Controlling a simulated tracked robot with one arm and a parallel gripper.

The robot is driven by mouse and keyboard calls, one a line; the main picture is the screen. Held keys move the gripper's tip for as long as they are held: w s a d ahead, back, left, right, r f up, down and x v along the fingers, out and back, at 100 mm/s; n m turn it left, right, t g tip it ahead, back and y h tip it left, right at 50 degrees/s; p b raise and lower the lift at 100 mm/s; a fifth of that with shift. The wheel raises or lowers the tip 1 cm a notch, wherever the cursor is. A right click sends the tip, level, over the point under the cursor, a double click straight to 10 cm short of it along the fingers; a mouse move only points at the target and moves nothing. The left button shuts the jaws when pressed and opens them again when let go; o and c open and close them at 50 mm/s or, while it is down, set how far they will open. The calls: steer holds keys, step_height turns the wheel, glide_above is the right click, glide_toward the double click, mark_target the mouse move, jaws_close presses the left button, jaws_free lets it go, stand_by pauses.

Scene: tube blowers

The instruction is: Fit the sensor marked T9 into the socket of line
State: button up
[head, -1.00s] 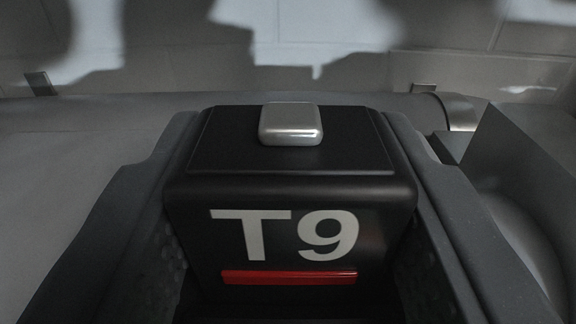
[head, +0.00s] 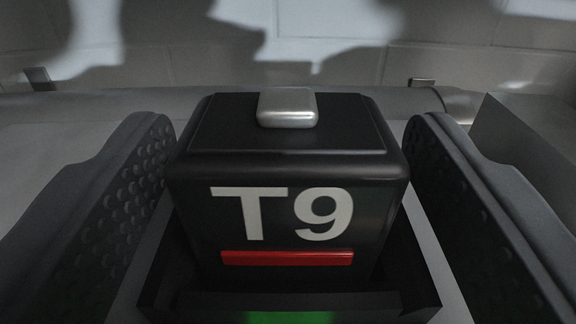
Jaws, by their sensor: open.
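The sensor marked T9 (head: 287,165) is a black block with a silver button-like piece on top, white T9 lettering and a red bar on its front. It stands upright in a dark open-topped holder (head: 420,285), which looks like a socket; its walls rise around the sensor's lower part. A green patch (head: 288,317) shows on the holder's front at the bottom edge. My gripper (head: 288,170) is open, with one dimpled finger on each side of the sensor and a gap on both sides. How deep the sensor sits is hidden by the walls.
A grey horizontal pipe (head: 230,103) runs behind the sensor, with a pale block wall (head: 330,65) beyond it. A grey angular panel (head: 520,130) stands behind the right finger. Dark shadows fall on the wall.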

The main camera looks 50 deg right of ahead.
steer(key=p+v, duration=0.2)
steer(key=v, duration=1.1)
steer(key=shift+s+a, duration=0.15)
stand_by(0.4)
